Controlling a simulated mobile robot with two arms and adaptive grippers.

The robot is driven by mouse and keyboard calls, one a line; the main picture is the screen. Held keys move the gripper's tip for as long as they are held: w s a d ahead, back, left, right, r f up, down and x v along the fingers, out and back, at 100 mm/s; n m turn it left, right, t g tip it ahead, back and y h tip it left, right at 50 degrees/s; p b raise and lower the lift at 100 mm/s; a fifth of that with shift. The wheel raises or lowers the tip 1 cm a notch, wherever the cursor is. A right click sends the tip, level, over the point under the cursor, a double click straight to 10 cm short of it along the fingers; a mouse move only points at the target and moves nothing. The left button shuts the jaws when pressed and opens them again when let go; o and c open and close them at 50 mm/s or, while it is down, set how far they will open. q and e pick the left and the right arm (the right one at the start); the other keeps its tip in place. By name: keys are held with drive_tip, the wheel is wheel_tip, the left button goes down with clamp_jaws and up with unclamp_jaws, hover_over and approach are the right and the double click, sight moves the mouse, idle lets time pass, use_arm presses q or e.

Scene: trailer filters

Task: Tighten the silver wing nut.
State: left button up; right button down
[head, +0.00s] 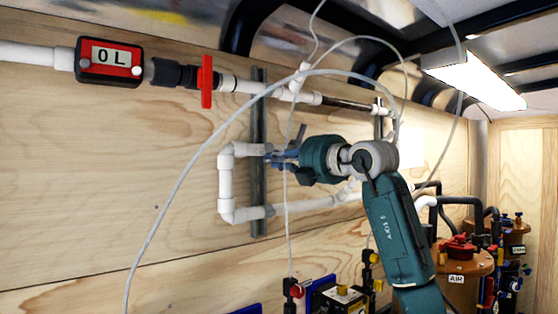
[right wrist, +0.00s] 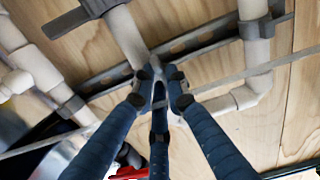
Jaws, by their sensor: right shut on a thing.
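My right gripper (head: 279,158) reaches in from the right to the grey metal strut on the wooden wall, beside the upper white pipe. In the right wrist view its blue fingers (right wrist: 159,82) close together over the strut and pipe. A small grey piece, apparently the silver wing nut (right wrist: 159,91), shows between the fingertips. The fingers cover most of it, so its wings and how far it is turned cannot be told. In the head view the wing nut is hidden behind the fingers. My left gripper is not in view.
The vertical strut (head: 258,205) carries a white pipe loop (head: 226,185). Thin hoses cross before the arm. Brown canisters (head: 462,268) stand at lower right.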

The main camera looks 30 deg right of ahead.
idle(0.3)
drive_tip(key=c, duration=1.7)
unclamp_jaws()
drive_tip(key=shift+d, duration=0.1)
drive_tip(key=shift+c, duration=0.2)
drive_tip(key=shift+s, duration=0.15)
drive_tip(key=s, duration=1.1)
drive_tip(key=shift+s+d, duration=0.4)
drive_tip(key=shift+d, duration=0.05)
